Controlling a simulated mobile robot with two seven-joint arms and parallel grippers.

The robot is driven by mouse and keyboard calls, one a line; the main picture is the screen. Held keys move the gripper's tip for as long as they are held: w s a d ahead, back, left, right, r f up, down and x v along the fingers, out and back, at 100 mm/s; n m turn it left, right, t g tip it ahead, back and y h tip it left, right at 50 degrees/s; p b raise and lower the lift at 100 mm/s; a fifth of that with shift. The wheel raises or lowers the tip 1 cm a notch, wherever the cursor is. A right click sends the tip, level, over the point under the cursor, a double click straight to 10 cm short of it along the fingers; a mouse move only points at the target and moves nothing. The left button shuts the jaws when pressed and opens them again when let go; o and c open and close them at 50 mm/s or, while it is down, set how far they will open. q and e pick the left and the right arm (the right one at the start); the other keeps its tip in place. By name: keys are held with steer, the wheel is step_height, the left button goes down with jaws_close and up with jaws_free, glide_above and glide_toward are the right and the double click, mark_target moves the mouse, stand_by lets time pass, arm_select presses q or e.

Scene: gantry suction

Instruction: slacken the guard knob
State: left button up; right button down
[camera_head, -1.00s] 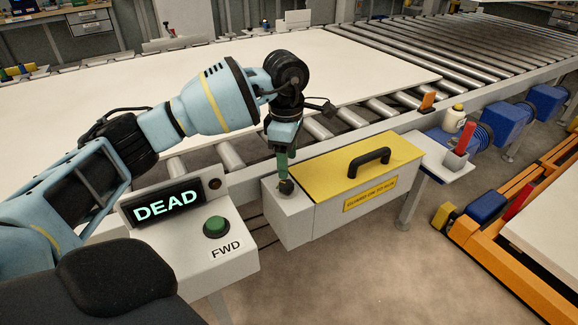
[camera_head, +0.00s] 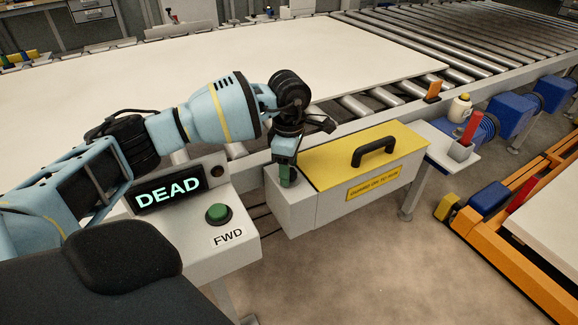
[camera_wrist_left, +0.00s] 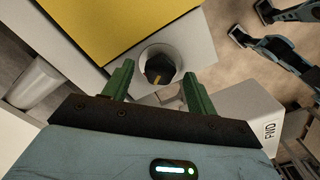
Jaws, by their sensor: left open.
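The guard knob (camera_wrist_left: 160,70) is small and dark with a pale yellowish mark, set in a round grey collar on the light grey box beside the yellow guard (camera_head: 335,160). My left gripper (camera_head: 288,178) points down over that box in the head view and hides the knob there. In the left wrist view its two green fingers (camera_wrist_left: 158,78) stand apart, one on each side of the knob, with clear gaps. I cannot tell how far down the fingers reach around it. My right gripper is not seen.
The yellow guard has a black handle (camera_head: 374,151) and a label. A control box with a green FWD button (camera_head: 218,214) and a display reading DEAD (camera_head: 168,190) stands left of it. A large pale board (camera_head: 150,80) lies on the roller conveyor behind.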

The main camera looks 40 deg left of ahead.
arm_select(q)
steer(key=shift+f, duration=0.2)
steer(key=shift+c, duration=0.4)
steer(key=c, duration=0.9)
steer(key=shift+r, duration=0.1)
steer(key=n+p, duration=0.2)
steer(key=shift+r+n, duration=0.15)
steer(key=shift+n, duration=0.15)
steer(key=n+p, duration=0.2)
steer(key=shift+n, duration=0.4)
steer(key=shift+n+p, duration=0.45)
steer(key=shift+n, duration=0.35)
